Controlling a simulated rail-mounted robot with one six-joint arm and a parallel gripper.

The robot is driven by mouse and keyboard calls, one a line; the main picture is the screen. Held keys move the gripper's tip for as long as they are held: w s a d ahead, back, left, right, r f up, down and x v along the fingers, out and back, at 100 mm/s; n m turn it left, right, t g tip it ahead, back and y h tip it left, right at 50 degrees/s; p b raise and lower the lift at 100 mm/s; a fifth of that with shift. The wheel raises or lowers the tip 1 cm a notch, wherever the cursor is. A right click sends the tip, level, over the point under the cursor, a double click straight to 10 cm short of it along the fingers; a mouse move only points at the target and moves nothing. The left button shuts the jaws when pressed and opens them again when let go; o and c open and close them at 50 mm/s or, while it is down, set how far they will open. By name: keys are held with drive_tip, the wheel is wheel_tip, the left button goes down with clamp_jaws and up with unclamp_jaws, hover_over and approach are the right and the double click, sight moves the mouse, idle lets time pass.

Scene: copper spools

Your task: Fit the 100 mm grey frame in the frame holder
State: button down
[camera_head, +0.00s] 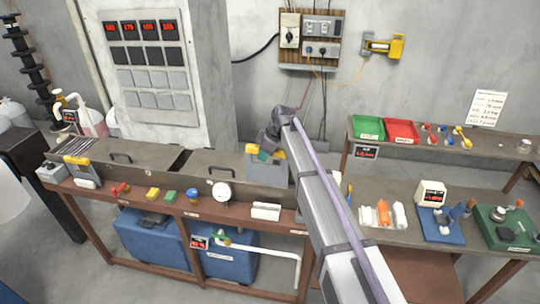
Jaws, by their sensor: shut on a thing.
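My gripper (266,153) is at the right part of the long bench, at the end of my arm. It is shut on what looks like the grey frame (265,174), a flat upright grey piece. Yellow parts show at its top, on both sides of my gripper. The frame stands upright at the bench top; I cannot tell whether it touches the bench or sits in a holder. My wrist and arm hide its right side. I cannot make out the frame holder for certain.
A similar yellow-topped piece (77,161) stands at the bench's left end. A dial gauge (223,192) and a white block (265,211) are along the front ledge. Green (369,127) and red (402,131) trays stand on the back shelf. Small tools fill the right table (400,226).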

drive_tip(key=shift+n, duration=0.3)
drive_tip(key=shift+w+a+f, duration=0.2)
drive_tip(key=shift+a+f, duration=0.1)
drive_tip(key=shift+a, duration=0.25)
drive_tip(key=shift+s+d+f+b, duration=0.1)
drive_tip(key=shift+d+f+b, duration=0.15)
drive_tip(key=shift+d+b, duration=0.15)
wheel_tip(320, 180, down, 18)
drive_tip(key=b, duration=1.7)
drive_tip(key=shift+a+r+b, duration=0.1)
drive_tip(key=shift+r+b, duration=0.1)
drive_tip(key=shift+b, duration=0.1)
drive_tip(key=shift+f, duration=0.25)
drive_tip(key=c, duration=0.8)
unclamp_jaws()
